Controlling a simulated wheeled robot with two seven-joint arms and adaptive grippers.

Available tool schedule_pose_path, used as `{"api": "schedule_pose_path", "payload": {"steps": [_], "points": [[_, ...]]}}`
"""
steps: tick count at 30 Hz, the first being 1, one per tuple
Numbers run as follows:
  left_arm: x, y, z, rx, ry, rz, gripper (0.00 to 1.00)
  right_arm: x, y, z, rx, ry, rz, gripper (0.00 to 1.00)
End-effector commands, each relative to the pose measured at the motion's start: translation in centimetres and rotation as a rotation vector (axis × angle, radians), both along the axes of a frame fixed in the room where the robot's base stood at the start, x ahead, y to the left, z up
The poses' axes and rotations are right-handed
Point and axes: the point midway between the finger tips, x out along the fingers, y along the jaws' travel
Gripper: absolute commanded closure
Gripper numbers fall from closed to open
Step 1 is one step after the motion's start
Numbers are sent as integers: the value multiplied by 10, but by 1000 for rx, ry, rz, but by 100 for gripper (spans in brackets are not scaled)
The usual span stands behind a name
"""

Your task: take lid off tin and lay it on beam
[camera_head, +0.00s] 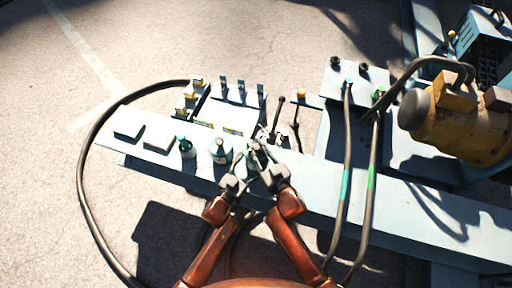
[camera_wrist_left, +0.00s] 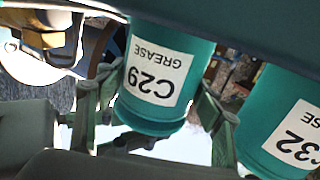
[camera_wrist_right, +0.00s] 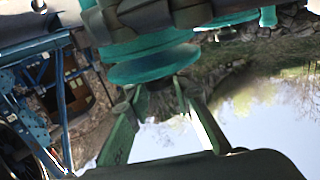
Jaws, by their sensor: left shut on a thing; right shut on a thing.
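The tin (camera_wrist_left: 155,80), teal with a white "C29 GREASE" label, appears upside down in the left wrist view. My left gripper (camera_wrist_left: 153,112) is shut on it, a finger on each side; it also shows in the head view (camera_head: 238,170). In the right wrist view, the teal disc-shaped lid (camera_wrist_right: 152,66) is at the tin's end. My right gripper (camera_wrist_right: 160,98) is shut on the lid's dark knob; it also shows in the head view (camera_head: 258,152). I cannot tell whether the lid is still seated. The pale beam (camera_head: 430,215) runs beneath both grippers.
A second tin (camera_wrist_left: 290,130), labelled "C32", stands beside the held one. A smaller teal-topped container (camera_head: 186,146) and flat blocks (camera_head: 129,131) are on the beam's left. Cables (camera_head: 345,185) cross its right part. A yellow motor (camera_head: 465,115) is at far right.

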Motion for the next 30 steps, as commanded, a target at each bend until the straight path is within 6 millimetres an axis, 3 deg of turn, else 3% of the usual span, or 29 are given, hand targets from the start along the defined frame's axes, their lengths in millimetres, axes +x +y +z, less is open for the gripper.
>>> {"api": "schedule_pose_path", "payload": {"steps": [19, 30], "points": [[0, 1, -3, 4, 4, 1, 82, 0, 0, 12, 0, -1, 1, 100], [0, 0, -3, 4, 4, 1, 82, 0, 0, 49, 0, -1, 1, 100]]}}
